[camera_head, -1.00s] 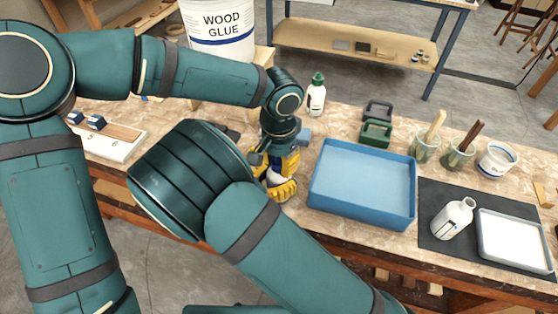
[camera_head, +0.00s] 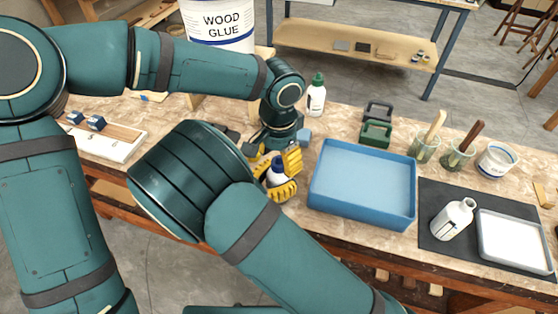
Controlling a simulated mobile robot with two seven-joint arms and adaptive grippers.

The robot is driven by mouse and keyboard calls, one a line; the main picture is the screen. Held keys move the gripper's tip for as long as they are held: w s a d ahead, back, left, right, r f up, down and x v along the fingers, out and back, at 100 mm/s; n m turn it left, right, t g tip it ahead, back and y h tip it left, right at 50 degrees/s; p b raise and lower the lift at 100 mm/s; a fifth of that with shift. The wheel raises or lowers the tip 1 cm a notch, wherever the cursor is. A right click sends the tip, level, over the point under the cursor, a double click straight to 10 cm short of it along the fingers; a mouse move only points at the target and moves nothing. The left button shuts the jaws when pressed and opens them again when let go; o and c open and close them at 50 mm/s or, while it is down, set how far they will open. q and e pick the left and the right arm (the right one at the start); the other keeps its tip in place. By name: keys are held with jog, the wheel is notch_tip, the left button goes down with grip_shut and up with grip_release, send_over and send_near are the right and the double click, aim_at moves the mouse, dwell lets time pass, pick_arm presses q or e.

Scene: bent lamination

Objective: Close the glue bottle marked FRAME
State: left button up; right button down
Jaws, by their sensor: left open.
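A white bottle with a dark blue top (camera_head: 277,172) stands among yellow gripper fingers at the middle of the table. Its label is hidden. My left gripper (camera_head: 279,160) is open and points down at this bottle from above. Another yellow finger piece shows just below the bottle; I cannot tell whether it belongs to my right gripper, most of which is hidden behind my arm. A white bottle with a green cap (camera_head: 316,98) stands farther back. A white bottle with an open-looking neck (camera_head: 453,220) stands on the dark mat. I cannot read FRAME on any bottle.
A blue tray (camera_head: 362,222) is right of the grippers. The dark mat (camera_head: 430,190) bears a white tray (camera_head: 480,245). A wood glue bucket (camera_head: 222,45) stands at the back.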

aim_at(269, 183)
pick_arm(q)
notch_tip(269, 183, up, 10)
jog(key=shift+r, duration=0.1)
dwell(0.4)
pick_arm(e)
grip_release()
jog(key=shift+v, duration=3.75)
